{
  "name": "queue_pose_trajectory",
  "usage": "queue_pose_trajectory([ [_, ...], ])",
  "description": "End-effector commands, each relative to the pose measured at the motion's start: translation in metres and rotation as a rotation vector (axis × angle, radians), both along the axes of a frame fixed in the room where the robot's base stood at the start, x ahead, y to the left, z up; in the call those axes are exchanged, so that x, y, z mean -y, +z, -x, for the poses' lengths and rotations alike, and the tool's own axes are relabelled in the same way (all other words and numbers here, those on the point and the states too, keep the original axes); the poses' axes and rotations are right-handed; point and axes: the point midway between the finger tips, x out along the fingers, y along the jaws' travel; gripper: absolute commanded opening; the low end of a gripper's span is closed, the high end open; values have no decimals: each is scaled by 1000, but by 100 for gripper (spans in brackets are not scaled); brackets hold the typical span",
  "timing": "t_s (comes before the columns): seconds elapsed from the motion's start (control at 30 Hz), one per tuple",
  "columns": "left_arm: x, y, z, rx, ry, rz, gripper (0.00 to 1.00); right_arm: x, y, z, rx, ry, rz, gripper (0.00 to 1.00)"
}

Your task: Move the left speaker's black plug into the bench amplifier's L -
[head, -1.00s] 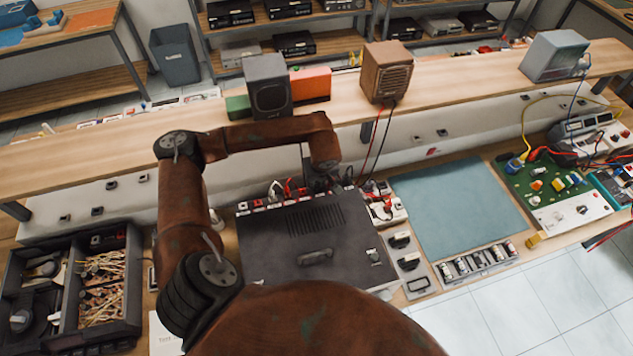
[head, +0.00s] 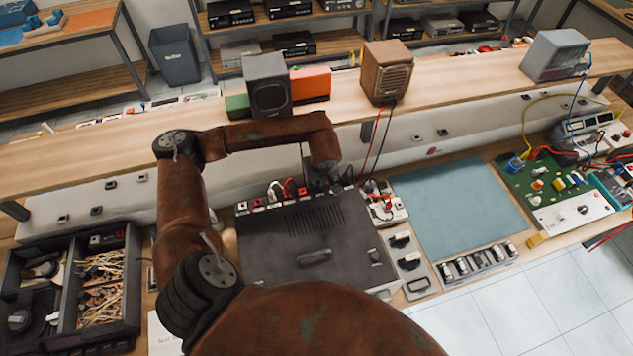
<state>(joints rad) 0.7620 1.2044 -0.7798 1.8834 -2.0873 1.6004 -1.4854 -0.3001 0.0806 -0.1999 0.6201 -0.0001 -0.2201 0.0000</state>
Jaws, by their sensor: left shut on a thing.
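The bench amplifier (head: 275,250) is the dark box in the middle of the bench, with a row of small red, white and dark terminals (head: 257,203) along its far edge. The left speaker (head: 267,86) is the grey one on the raised shelf. A thin dark lead (head: 302,152) shows below it, partly hidden by my arm. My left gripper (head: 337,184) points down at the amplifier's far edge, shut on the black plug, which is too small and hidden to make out. I cannot tell whether the plug touches a terminal. My right gripper is not in view.
A brown speaker (head: 387,72) stands right of the grey one, its red and black leads hanging behind the amplifier. Red and white plugs (head: 290,188) crowd the far edge. A clear teal mat (head: 455,205) lies to the right; a parts tray (head: 100,290) is at the left.

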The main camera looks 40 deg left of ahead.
Motion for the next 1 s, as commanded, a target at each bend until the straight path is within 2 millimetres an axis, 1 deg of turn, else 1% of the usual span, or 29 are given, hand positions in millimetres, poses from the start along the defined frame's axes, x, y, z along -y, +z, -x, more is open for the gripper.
queue_pose_trajectory([
  [0.37, 0, 0, 0, 0, 0, 0, 0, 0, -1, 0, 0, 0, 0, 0],
  [0.4, 0, 0, 0, 0, 0, 0, 17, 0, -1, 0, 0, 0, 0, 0],
  [0.67, 0, 0, 0, 0, 0, 0, 35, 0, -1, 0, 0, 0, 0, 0],
  [0.9, 0, 0, 0, 0, 0, 0, 35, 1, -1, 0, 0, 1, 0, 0],
  [1.0, 1, 4, 0, 1, 0, 0, 35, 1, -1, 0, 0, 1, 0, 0],
])
